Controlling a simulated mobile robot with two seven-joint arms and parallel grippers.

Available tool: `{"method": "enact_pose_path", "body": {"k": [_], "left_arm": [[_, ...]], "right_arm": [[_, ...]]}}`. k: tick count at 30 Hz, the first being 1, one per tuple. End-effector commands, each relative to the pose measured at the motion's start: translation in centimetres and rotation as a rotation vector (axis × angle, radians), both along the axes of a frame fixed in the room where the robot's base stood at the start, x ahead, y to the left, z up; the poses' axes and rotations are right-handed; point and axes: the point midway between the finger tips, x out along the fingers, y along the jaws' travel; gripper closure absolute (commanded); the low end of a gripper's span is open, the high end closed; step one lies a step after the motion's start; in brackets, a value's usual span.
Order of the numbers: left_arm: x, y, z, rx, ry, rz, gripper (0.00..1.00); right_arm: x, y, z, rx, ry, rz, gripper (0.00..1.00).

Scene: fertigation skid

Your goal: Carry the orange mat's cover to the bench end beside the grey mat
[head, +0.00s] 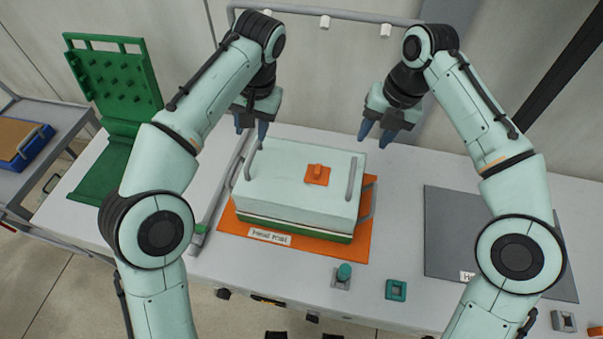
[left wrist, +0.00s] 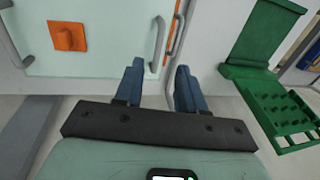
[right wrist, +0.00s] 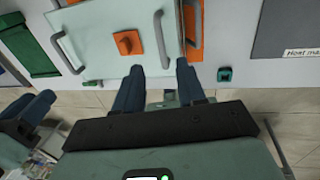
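The cover (head: 290,185) is a pale mint box lid with a grey handle at its left end (head: 253,160), another at its right end (head: 351,178), and an orange block on top. It sits over a green base on the orange mat (head: 368,225). The grey mat (head: 445,230) lies to the right, partly hidden by my right arm. My left gripper (head: 250,128) is open and empty, above and behind the left handle, which shows ahead of its fingers in the left wrist view (left wrist: 157,45). My right gripper (head: 377,134) is open and empty, behind the right handle.
A green pegged stand (head: 115,85) is at the bench's left, beside a cart with a blue tray (head: 35,148). A grey rail (head: 350,14) runs along the back. A teal-topped fitting (head: 343,273) and teal square (head: 396,290) lie at the front edge.

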Motion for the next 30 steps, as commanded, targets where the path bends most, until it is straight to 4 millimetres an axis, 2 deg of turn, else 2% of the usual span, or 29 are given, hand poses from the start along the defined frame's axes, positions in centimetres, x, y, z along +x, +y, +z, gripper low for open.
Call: {"method": "enact_pose_path", "body": {"k": [5,8,21,25,30], "left_arm": [[0.0,0.1,-0.5,0.001,0.002,0.0,0.61],[0.1,0.4,-1.5,0.003,0.004,0.0,0.61],[0.3,1.9,-9.6,0.001,0.005,-0.001,0.61],[0.4,2.3,-11.5,0.0,0.003,0.001,0.61],[0.4,2.6,-12.9,0.0,0.002,-0.001,0.61]], "right_arm": [[0.1,0.0,-0.5,-0.001,0.001,-0.002,0.6],[0.1,0.2,-1.5,-0.002,0.002,-0.002,0.6],[0.3,1.8,-9.6,-0.001,0.003,-0.003,0.6],[0.4,2.2,-11.5,-0.001,0.002,-0.002,0.6],[0.5,2.5,-12.8,0.001,-0.001,-0.003,0.6]]}}
